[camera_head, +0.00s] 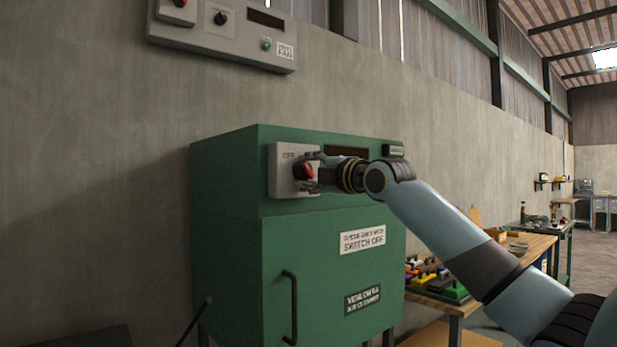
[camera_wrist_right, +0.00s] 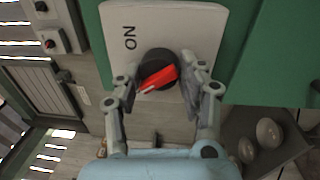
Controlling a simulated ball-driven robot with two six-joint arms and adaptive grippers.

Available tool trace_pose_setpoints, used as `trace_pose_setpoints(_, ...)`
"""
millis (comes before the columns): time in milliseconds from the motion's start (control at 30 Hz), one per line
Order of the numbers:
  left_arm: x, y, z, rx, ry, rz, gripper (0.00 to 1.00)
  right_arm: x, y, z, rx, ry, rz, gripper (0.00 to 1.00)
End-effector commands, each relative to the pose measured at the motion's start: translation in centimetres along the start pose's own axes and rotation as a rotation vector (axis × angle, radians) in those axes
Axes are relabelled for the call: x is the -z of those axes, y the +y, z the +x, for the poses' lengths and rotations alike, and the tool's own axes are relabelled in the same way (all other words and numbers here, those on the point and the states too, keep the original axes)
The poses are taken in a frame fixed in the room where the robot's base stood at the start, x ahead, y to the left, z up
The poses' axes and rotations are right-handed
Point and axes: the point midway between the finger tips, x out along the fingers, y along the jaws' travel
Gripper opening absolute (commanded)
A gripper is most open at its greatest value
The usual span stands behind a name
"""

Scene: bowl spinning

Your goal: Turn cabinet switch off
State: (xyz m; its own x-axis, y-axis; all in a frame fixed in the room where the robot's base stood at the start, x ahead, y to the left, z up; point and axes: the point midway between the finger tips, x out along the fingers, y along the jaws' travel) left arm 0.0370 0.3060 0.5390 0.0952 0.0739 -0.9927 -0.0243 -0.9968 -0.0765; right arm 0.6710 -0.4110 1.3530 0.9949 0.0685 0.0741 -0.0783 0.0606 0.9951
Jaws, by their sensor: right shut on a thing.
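The green cabinet (camera_head: 230,215) stands against the wall, with a light grey switch plate (camera_head: 281,184) on its upper front. The plate carries a red rotary knob (camera_head: 303,171) on a black round base. "OFF" shows at the plate's upper left in the head view, and "ON" shows on the plate in the wrist view. The red knob (camera_wrist_right: 159,78) lies at a slant there, with a white mark at one end. My right gripper (camera_head: 312,171) is at the plate, its fingers shut on the knob from both sides. My left gripper is out of view.
A grey control panel (camera_head: 225,42) hangs on the wall above. A wooden bench (camera_head: 525,247) with coloured items stands to the right, behind my right arm.

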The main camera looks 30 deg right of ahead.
Motion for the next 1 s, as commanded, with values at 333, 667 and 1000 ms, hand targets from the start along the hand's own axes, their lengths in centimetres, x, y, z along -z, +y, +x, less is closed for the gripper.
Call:
trace_pose_setpoints(333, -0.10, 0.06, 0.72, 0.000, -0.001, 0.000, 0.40, 0.00, -0.28, 0.00, 0.003, 0.010, -0.125, 0.08)
trace_pose_setpoints(667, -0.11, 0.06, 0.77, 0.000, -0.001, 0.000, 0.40, -0.01, -0.27, 0.00, 0.004, 0.011, -0.146, 0.08)
trace_pose_setpoints(1000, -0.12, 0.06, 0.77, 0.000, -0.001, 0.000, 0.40, -0.02, -0.25, 0.00, 0.003, 0.011, -0.145, 0.59)
